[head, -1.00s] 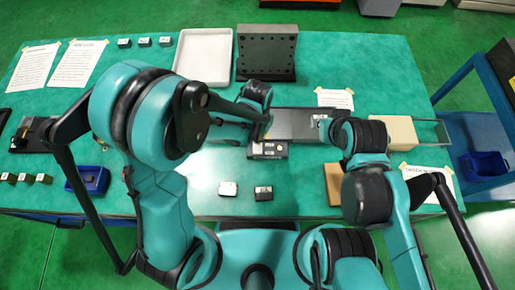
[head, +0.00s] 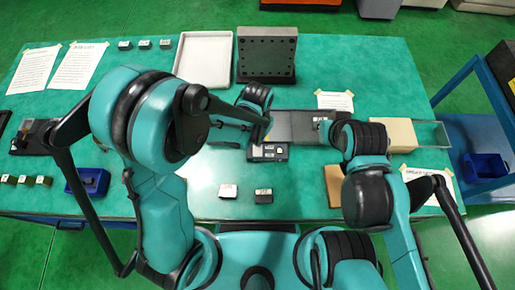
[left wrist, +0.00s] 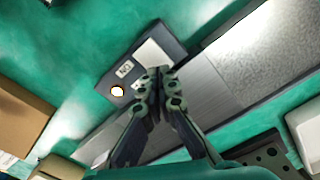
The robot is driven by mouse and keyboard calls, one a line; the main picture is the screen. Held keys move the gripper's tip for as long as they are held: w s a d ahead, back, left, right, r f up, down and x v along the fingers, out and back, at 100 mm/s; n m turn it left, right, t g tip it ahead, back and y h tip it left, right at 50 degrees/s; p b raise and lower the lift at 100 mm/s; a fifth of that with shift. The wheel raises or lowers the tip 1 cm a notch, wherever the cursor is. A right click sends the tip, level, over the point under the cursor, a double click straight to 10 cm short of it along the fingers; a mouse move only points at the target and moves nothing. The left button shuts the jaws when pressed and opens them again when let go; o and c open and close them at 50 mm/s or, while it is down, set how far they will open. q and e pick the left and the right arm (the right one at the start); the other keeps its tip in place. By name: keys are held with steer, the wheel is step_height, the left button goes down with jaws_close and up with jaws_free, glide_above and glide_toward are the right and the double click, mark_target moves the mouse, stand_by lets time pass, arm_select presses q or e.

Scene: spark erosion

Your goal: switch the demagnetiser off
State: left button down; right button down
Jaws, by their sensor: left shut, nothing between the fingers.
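The demagnetiser appears to be the small dark box (head: 267,152) on the green table, just in front of the long grey bar. In the left wrist view the box (left wrist: 140,65) has a pale plate, a small label and a round, bright spot with an orange rim. My left gripper (left wrist: 153,82) is shut and empty. Its fingertips overlap the box's near edge in that view, beside the pale plate; I cannot tell whether they touch.
The long grey bar (head: 295,125) lies behind the box. A dark drilled angle block (head: 267,55) and a white tray (head: 204,58) stand at the back. Two small blocks (head: 228,191) (head: 263,196) lie in front. A beige block (head: 392,134) is at right.

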arm_select(q)
steer(key=shift+f+b, duration=1)
steer(key=shift+f, duration=0.1)
stand_by(0.6)
steer(key=shift+r, duration=0.2)
steer(key=shift+r+p, duration=2.55)
steer(key=shift+r, duration=0.85)
